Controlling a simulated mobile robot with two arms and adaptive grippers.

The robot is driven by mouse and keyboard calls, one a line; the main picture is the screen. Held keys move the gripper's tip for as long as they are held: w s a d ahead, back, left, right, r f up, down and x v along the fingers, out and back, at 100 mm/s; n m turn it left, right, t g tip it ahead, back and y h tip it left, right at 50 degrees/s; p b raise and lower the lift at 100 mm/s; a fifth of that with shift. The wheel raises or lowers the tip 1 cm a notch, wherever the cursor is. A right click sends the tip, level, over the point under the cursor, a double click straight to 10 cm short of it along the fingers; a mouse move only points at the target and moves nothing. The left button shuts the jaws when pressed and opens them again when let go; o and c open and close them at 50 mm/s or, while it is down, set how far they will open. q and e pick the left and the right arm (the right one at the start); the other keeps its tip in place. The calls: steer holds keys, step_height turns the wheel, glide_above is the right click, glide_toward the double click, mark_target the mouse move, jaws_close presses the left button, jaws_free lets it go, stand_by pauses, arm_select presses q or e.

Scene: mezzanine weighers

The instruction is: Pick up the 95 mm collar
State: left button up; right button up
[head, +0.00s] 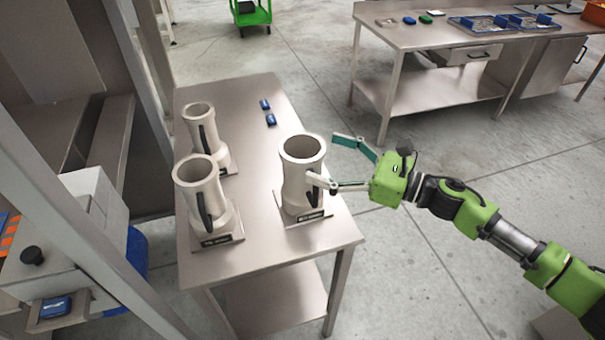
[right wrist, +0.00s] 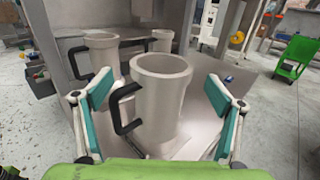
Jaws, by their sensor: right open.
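Three grey-beige collars with black side handles stand upright on labelled square bases. The nearest one to my right gripper is the wide collar (head: 298,165) at the table's right front; it fills the middle of the right wrist view (right wrist: 158,105). A second collar (head: 198,180) stands at left front, a third (head: 200,125) behind it. The base labels are too small to read surely, so I cannot confirm which is 95 mm. My right gripper (head: 324,159) is open and empty, its fingers reaching toward the wide collar from the right. One finger overlaps its handle; contact is unclear. My left gripper is out of view.
The collars share a metal table (head: 265,235). A grey frame post (head: 85,225) and a white machine (head: 92,195) are at left. A workbench (head: 440,32) with blue trays stands at back right. Open floor lies between.

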mark_target(302, 146)
steer(key=shift+w+a, duration=0.3)
steer(key=shift+a, duration=0.2)
steer(key=p+x, duration=0.3)
steer(key=x, duration=0.1)
steer(key=shift+w+r, duration=0.15)
steer(key=shift+w+a, duration=0.25)
steer(key=shift+a, duration=0.2)
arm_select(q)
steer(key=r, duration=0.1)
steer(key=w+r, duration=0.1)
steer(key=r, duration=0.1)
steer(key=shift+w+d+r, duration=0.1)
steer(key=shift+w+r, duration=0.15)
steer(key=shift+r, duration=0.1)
arm_select(e)
steer(key=shift+s+d, duration=0.1)
steer(key=c, duration=1.7)
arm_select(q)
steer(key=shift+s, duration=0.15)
arm_select(e)
steer(key=c, duration=0.5)
